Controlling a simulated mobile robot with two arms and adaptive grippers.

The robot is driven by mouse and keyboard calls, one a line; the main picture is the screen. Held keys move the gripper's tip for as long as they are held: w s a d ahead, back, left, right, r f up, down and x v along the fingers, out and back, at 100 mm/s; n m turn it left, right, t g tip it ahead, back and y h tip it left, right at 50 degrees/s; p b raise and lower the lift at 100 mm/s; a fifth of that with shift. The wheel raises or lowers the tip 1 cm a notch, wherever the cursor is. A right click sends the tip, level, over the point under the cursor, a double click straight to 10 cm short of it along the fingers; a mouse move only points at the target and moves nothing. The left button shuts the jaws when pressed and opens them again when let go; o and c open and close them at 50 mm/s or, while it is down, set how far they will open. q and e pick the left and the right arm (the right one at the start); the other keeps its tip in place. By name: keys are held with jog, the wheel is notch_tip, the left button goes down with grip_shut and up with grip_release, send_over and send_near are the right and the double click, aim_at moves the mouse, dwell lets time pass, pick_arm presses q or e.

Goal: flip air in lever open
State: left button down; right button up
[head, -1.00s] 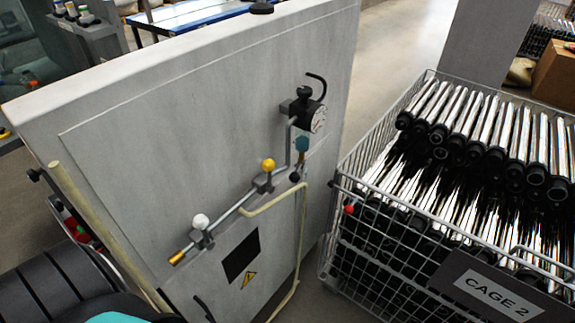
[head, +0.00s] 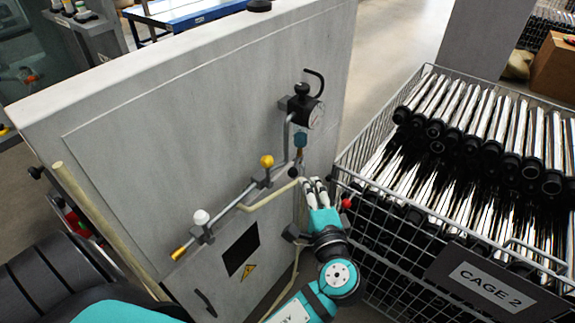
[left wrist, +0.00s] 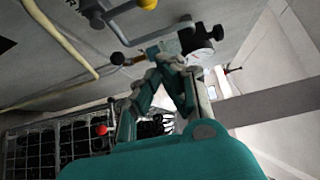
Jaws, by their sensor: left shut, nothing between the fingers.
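A pipe on the grey cabinet panel (head: 150,150) carries a white-knobbed valve (head: 201,217), a yellow-knobbed valve (head: 266,161) and a regulator with a round gauge (head: 315,117). No label shows which one is the air in lever. A small black knob (head: 293,172) sits under a teal fitting (head: 300,140). My left gripper (head: 313,181) is shut and empty, just right of and slightly below the black knob. My right gripper is out of view.
A wire cage (head: 385,225) full of metal tubes, signed CAGE 2, stands close right of my left arm. A red ball (head: 346,203) shows at its near corner. A beige hose (head: 268,194) runs along the panel. The panel's upper middle is clear.

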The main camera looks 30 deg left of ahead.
aim_at(268, 172)
pick_arm(q)
jog(key=r+p+x, duration=0.1)
jog(key=p+x, duration=0.3)
jog(key=x, duration=0.6)
jog(key=s, duration=0.1)
jog(key=s+a+p, duration=0.2)
jog(key=shift+s+f, duration=0.3)
jog(key=shift+f, duration=0.1)
jog(key=shift+d, duration=0.1)
